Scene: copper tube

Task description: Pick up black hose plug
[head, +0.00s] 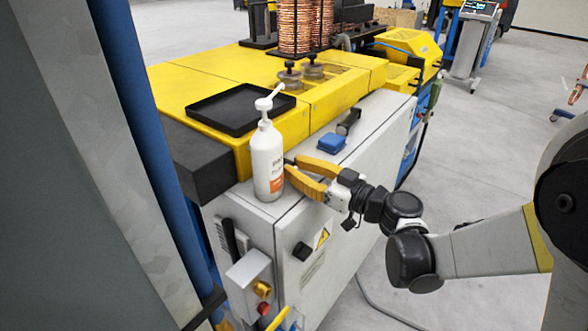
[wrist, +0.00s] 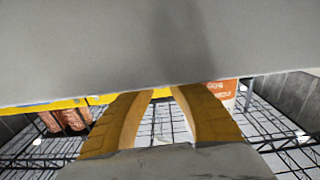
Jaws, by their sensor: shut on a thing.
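My gripper (head: 289,169) has yellow fingers and is low over the grey cabinet top, just right of the white pump bottle. Its fingers bow apart in the middle and come together toward the tips. A small dark piece, which I take for the black hose plug (head: 289,161), shows at the fingertips, mostly hidden. In the wrist view the fingers (wrist: 160,92) reach up to a broad grey surface; their tips and anything between them are hidden there.
The white pump bottle (head: 267,160) stands close left of the fingers. A blue box (head: 331,143) and a dark handle-like item (head: 349,121) lie behind, on the cabinet top (head: 375,125). A black tray (head: 238,109) sits on the yellow machine top (head: 185,88).

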